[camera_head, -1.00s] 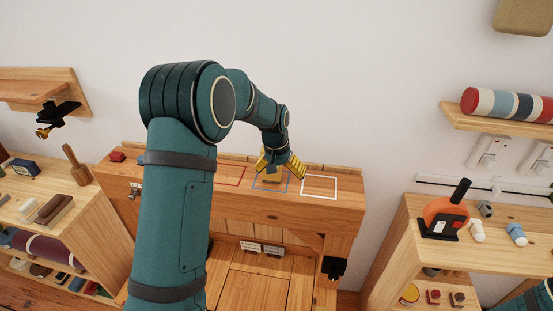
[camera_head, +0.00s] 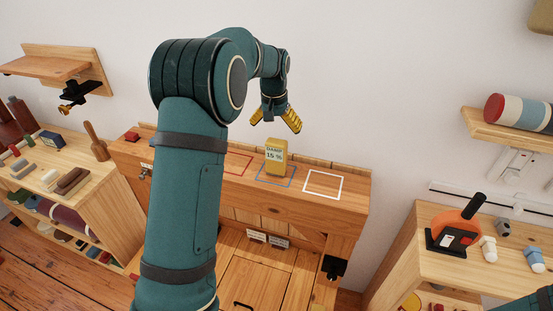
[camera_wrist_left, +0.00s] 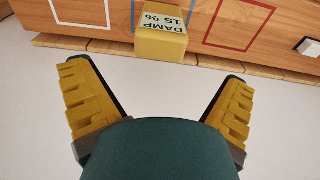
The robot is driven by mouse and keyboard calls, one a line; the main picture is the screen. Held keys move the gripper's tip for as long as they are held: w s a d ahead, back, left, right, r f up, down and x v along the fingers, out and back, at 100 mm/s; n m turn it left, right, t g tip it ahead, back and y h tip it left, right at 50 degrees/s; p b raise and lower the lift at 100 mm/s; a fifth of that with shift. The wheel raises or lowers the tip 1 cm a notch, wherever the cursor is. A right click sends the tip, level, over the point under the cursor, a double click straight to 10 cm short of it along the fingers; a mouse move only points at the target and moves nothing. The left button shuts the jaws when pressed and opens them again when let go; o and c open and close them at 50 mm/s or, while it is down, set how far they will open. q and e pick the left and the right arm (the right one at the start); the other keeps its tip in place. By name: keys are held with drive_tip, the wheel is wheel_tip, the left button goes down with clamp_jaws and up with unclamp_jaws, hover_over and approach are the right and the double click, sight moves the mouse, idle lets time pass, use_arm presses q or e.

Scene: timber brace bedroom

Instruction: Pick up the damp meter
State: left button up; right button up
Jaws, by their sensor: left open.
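The damp meter (camera_head: 275,158) is a yellow block with a pale label reading "DAMP 15 %". It stands upright in the blue outlined square (camera_head: 290,181) on the wooden bench top. In the left wrist view the damp meter (camera_wrist_left: 162,42) shows at the top centre, beyond the fingertips. My left gripper (camera_head: 277,117) is open and empty, with yellow ridged fingers, above and behind the damp meter. Both its fingers (camera_wrist_left: 158,75) show spread wide in the left wrist view, apart from the meter. My right gripper is not seen.
A red outlined square (camera_head: 238,164) lies left of the meter and a white one (camera_head: 324,184) right of it; the white one is empty. A wall (camera_head: 370,100) rises behind the bench. A side shelf (camera_head: 440,265) at right holds an orange tool (camera_head: 459,233).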

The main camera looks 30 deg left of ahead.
sight(276, 142)
use_arm(q)
drive_tip(key=shift+w+a+f, duration=0.1)
drive_tip(key=shift+w+f, duration=0.05)
drive_tip(key=shift+f, duration=1.8)
drive_tip(key=shift+w+f, duration=0.15)
drive_tip(key=shift+f, duration=1.8)
drive_tip(key=shift+r, duration=0.1)
drive_tip(key=c, duration=1.1)
drive_tip(key=shift+c, duration=0.7)
